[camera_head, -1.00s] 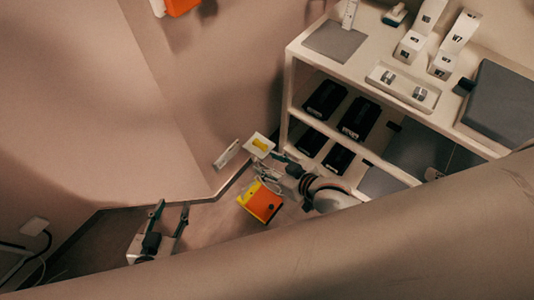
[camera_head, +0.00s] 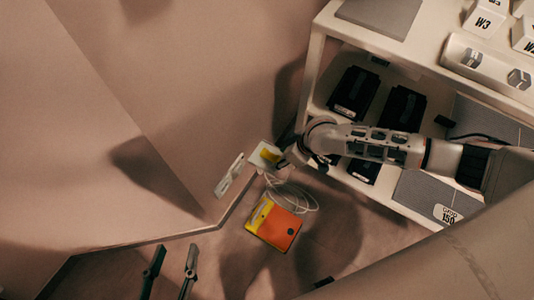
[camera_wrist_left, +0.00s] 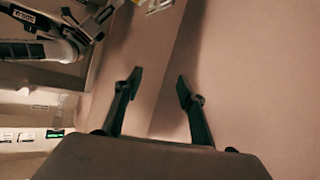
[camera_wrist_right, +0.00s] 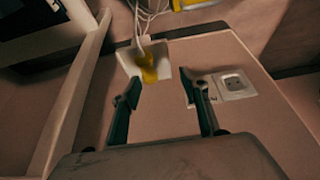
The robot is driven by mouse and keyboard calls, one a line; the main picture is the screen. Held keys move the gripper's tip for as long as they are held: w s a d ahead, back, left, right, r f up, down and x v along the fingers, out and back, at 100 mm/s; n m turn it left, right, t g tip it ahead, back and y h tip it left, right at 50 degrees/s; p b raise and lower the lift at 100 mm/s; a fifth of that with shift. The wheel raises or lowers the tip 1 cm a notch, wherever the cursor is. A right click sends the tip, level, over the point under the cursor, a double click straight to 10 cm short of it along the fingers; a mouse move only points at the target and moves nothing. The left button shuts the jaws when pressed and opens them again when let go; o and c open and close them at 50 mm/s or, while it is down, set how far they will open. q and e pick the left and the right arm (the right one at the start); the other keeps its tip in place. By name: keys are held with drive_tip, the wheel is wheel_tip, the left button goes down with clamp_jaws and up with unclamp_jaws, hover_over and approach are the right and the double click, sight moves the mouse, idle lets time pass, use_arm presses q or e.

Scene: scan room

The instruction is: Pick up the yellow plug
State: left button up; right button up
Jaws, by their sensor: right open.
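The yellow plug (camera_head: 270,156) sits in a white wall socket plate (camera_head: 259,161) low on the wall beside the shelf unit. In the right wrist view the yellow plug (camera_wrist_right: 147,66) is between and just beyond my open fingertips, nearer the left one, with a white cable behind it. My right gripper (camera_wrist_right: 162,82) is open and empty; in the head view it is mostly hidden by its wrist, close to the plug. My left gripper (camera_head: 174,258) is open and empty at the lower left, also seen in the left wrist view (camera_wrist_left: 159,82), away from the plug.
An orange and yellow box (camera_head: 274,225) with coiled white cable (camera_head: 295,194) lies on the floor below the socket. A second white socket plate (camera_head: 230,175) is left of the plug. The shelf unit (camera_head: 314,75) with black boxes (camera_head: 355,92) stands at the right.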

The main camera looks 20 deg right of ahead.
sight(277, 158)
drive_tip(key=shift+g+h, duration=0.3)
drive_tip(key=w+f+b, duration=0.1)
drive_tip(key=f, duration=0.1)
drive_tip(key=w+f+b, duration=0.1)
drive_tip(key=f+b, duration=0.1)
drive_tip(key=f, duration=0.1)
drive_tip(key=w+f+b, duration=0.1)
drive_tip(key=f+b, duration=0.1)
drive_tip(key=f, duration=0.1)
drive_tip(key=shift+w+d+f, duration=0.2)
drive_tip(key=shift+d, duration=0.15)
drive_tip(key=shift+w+f, duration=0.1)
drive_tip(key=shift+w, duration=0.1)
use_arm(q)
drive_tip(key=s+d+f+n+h, duration=0.1)
drive_tip(key=s+d+n, duration=0.1)
drive_tip(key=d+n, duration=0.3)
drive_tip(key=shift+d+f+n+t, duration=0.25)
drive_tip(key=shift+d+n+t, duration=0.05)
drive_tip(key=shift+n, duration=0.2)
use_arm(e)
drive_tip(key=shift+w+a+r, duration=0.1)
drive_tip(key=shift+w+r, duration=0.1)
drive_tip(key=shift+w, duration=0.05)
clamp_jaws()
